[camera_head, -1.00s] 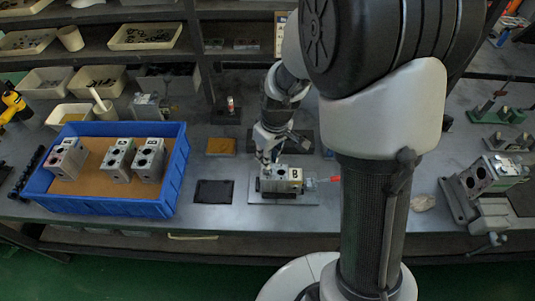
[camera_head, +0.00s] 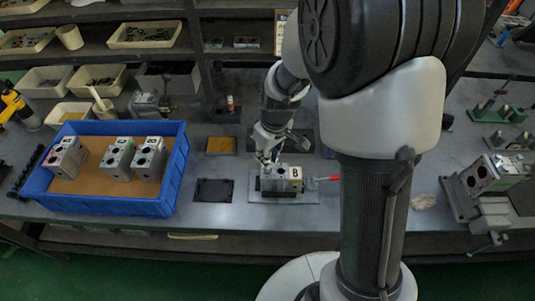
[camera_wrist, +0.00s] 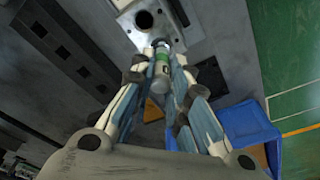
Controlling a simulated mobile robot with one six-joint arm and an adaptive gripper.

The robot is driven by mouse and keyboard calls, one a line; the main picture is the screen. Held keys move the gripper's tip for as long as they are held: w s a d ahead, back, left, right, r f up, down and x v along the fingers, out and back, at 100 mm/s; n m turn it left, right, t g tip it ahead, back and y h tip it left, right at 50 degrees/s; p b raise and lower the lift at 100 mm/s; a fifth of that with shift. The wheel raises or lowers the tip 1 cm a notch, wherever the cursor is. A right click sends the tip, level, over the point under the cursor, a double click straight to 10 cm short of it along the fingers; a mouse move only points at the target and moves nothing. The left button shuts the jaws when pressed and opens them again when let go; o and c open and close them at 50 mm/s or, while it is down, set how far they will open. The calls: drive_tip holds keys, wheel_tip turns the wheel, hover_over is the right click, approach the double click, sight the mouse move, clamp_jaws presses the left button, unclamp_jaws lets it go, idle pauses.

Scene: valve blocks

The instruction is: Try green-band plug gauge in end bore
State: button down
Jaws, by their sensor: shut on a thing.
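The block marked B (camera_head: 281,178) sits in a fixture on a grey plate, with dark bores in its top face. In the wrist view the block (camera_wrist: 126,22) shows one open round bore. My gripper (camera_head: 266,157) is above the block's left end. It is shut on the plug gauge (camera_wrist: 163,66), which has a green band and a grey handle. The gauge's far end meets the block's face beside the open bore. I cannot tell how deep it goes, as the end bore under it is hidden.
A blue tray (camera_head: 107,204) with several similar blocks stands at left. A dark pad (camera_head: 213,191) and a yellow-topped pad (camera_head: 220,146) lie nearby. A red-tipped lever (camera_head: 328,178) sticks out right of the fixture. A vise with a block (camera_head: 490,175) is at far right.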

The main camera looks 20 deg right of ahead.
drive_tip(key=shift+r, duration=0.1)
idle(0.4)
drive_tip(key=shift+r+p, duration=2.75)
drive_tip(key=shift+r, duration=0.85)
drive_tip(key=shift+f, duration=0.15)
